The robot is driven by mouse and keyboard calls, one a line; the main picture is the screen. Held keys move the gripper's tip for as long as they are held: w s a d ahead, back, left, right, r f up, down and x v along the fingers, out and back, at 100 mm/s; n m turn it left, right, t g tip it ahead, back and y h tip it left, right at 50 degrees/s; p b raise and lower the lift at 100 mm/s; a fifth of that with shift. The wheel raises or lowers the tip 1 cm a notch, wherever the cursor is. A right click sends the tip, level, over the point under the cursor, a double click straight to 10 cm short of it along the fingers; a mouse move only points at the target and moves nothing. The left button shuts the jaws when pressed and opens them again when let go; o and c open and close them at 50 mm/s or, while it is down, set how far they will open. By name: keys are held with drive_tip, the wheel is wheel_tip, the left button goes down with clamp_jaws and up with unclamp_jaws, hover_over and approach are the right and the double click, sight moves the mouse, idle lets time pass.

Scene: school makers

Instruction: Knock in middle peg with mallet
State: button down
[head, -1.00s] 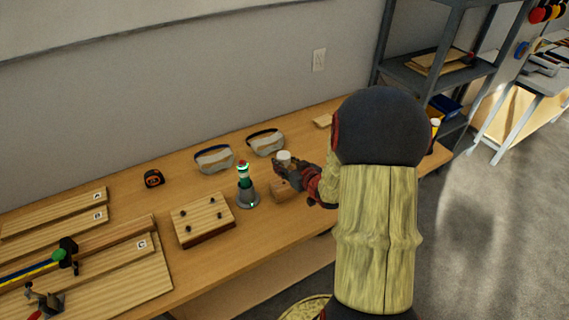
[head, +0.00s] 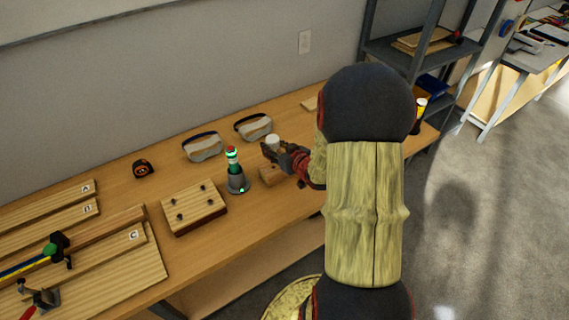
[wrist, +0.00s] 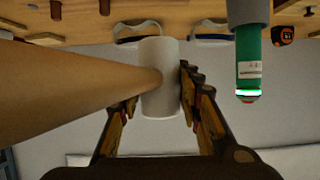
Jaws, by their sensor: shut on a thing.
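The peg block (head: 196,212), pale wood with several dark pegs on top, lies on the bench in the head view. I cannot tell from here which peg is the middle one. My gripper (head: 283,156) is to its right, above the bench. In the wrist view my gripper (wrist: 162,110) is shut with its fingers at both sides of a white cylinder (wrist: 158,95). A thick wooden rod (wrist: 75,75) runs from the left edge to this cylinder; together they look like the mallet. The white cylinder's top (head: 272,140) shows above the fingers in the head view.
A green device on a grey base (head: 237,182) stands between the peg block and my gripper. Two goggles (head: 203,147) (head: 253,127) and a tape measure (head: 143,168) lie behind. Boards and clamps fill the bench's left. A wooden piece (head: 270,176) shows below my gripper.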

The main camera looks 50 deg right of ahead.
drive_tip(key=s+d+r+p, duration=0.1)
drive_tip(key=d, duration=0.5)
drive_tip(key=shift+s+r+p, duration=0.2)
drive_tip(key=shift+r+p, duration=0.05)
drive_tip(key=shift+p, duration=0.05)
idle(0.3)
drive_tip(key=shift+d, duration=0.1)
idle(0.4)
wheel_tip(320, 180, down, 6)
drive_tip(key=b, duration=0.4)
drive_tip(key=shift+r, duration=0.15)
wheel_tip(320, 180, up, 6)
drive_tip(key=p, duration=0.5)
drive_tip(key=shift+f, duration=0.2)
drive_tip(key=shift+f, duration=0.1)
